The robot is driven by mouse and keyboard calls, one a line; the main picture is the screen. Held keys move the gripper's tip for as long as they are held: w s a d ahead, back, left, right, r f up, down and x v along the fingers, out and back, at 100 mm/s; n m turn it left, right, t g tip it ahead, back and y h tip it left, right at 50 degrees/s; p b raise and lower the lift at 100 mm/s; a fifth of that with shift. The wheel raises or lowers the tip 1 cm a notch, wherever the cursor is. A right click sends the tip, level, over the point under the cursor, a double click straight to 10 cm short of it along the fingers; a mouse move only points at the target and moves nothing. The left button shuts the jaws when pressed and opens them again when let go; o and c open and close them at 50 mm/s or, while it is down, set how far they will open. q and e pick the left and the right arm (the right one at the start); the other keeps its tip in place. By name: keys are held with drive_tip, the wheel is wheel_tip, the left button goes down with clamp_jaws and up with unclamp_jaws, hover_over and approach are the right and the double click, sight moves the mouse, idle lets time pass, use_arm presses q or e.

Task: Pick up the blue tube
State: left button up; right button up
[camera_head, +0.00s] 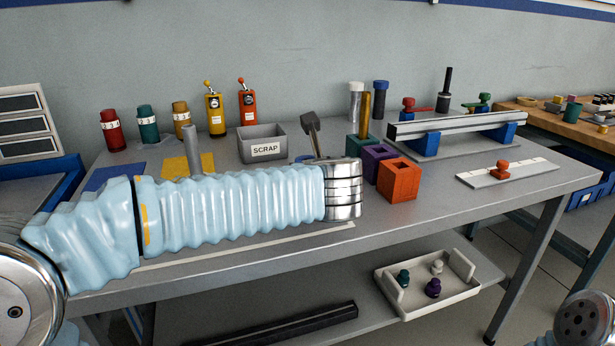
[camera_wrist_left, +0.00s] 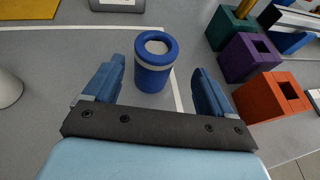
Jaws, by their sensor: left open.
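The blue tube (camera_wrist_left: 153,72) stands upright on the grey bench in the left wrist view, with a pale band and a grey round top. My left gripper (camera_wrist_left: 159,70) is open, with one blue finger on each side of the tube. Gaps show between the fingers and the tube, and nothing is held. In the head view my left arm and wrist hide the gripper and most of the tube; only a bit of blue shows behind the wrist. My right gripper is out of view; only part of my right arm shows at the lower right.
Purple (camera_head: 376,162) and orange (camera_head: 399,180) square holders stand right of the tube, beside a green one. The SCRAP bin (camera_head: 264,150) is behind it. Red, teal and yellow tubes stand at the back left. A rail fixture (camera_head: 455,128) is to the right.

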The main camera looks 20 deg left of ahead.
use_arm(q)
drive_tip(key=x, duration=0.7)
drive_tip(key=shift+a, duration=0.4)
drive_tip(key=shift+s, duration=0.1)
drive_tip(key=shift+c, duration=0.3)
drive_tip(key=c, duration=1)
drive_tip(key=shift+c, duration=0.2)
